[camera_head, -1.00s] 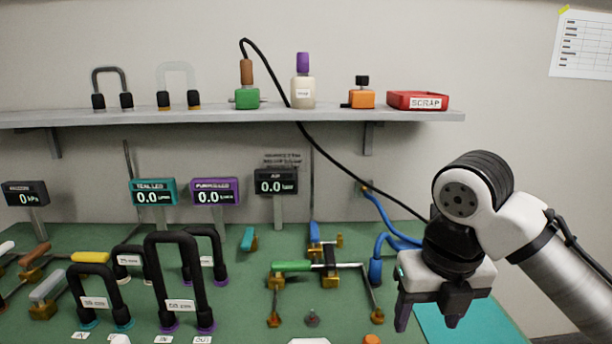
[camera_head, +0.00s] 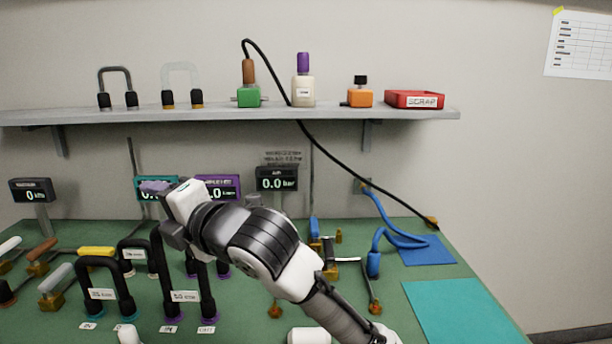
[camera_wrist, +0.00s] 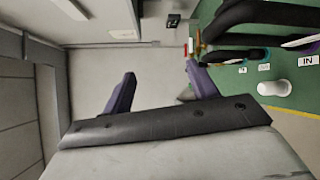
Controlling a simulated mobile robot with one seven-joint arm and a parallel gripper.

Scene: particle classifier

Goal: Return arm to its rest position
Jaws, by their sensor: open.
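My arm reaches in from the lower right in the head view and crosses the middle of the bench. My gripper (camera_head: 163,210) is held sideways, pointing left, in front of the teal and purple displays and above the black hose loops. In the wrist view my gripper (camera_wrist: 160,88) shows two purple fingers spread apart with nothing between them. Its fingers touch nothing that I can see. The lower part of my arm hides the middle of the bench, including most of the green-handled valve.
Black hose loops (camera_head: 104,280) stand at the bench's left, close below my gripper. Blue hoses (camera_head: 385,228) lie at the right. The teal mat (camera_head: 462,312) is clear.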

